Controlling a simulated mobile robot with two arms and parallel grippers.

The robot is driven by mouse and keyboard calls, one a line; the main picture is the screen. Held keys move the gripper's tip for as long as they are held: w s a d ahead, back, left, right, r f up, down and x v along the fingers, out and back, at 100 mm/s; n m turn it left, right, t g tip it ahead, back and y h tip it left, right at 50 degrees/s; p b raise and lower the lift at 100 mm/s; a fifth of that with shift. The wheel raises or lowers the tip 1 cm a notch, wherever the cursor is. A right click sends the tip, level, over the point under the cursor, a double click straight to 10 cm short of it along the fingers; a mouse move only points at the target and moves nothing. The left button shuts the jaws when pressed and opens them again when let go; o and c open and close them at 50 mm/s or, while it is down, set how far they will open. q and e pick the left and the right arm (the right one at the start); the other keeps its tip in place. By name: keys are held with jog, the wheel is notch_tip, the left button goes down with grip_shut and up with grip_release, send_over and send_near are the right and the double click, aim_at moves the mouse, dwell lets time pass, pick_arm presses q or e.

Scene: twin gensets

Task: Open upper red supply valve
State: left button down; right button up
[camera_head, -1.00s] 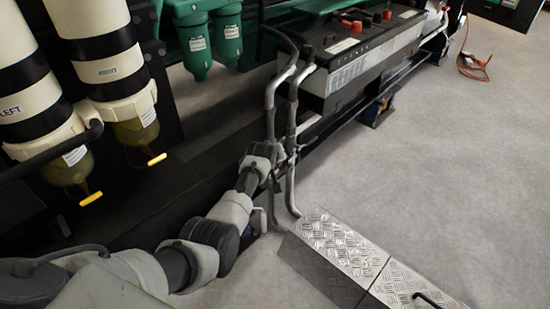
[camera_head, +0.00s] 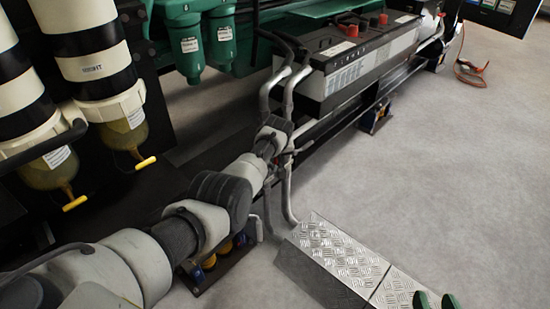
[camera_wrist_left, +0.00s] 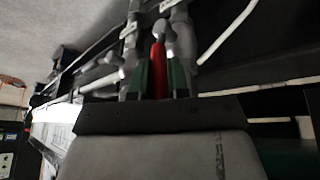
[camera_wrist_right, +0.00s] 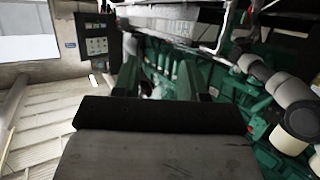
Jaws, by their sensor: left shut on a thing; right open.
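The red valve lever (camera_wrist_left: 158,70) stands between the green fingers of my left gripper (camera_wrist_left: 161,78) in the left wrist view. The gripper is shut on it. Behind the lever are grey pipes (camera_wrist_left: 133,55). In the head view my left arm reaches to the two bent grey pipes (camera_head: 286,105) beside the battery box, and its wrist hides most of the lever and fingers.
A black battery box (camera_head: 355,60) with red caps stands behind the pipes. A checker-plate step (camera_head: 340,258) lies on the floor below. Filter cylinders (camera_head: 95,60) with yellow drain taps stand at left, green canisters (camera_head: 188,45) behind. The floor at right (camera_head: 450,180) is clear.

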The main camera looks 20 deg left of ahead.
pick_arm(q)
jog(key=shift+w, duration=0.1)
pick_arm(e)
jog(key=shift+w+a+r+t, duration=0.15)
jog(key=shift+w+r+t, duration=0.2)
jog(key=shift+r+t, duration=0.15)
pick_arm(q)
jog(key=c, duration=1.1)
grip_release()
pick_arm(e)
jog(key=shift+f, duration=0.1)
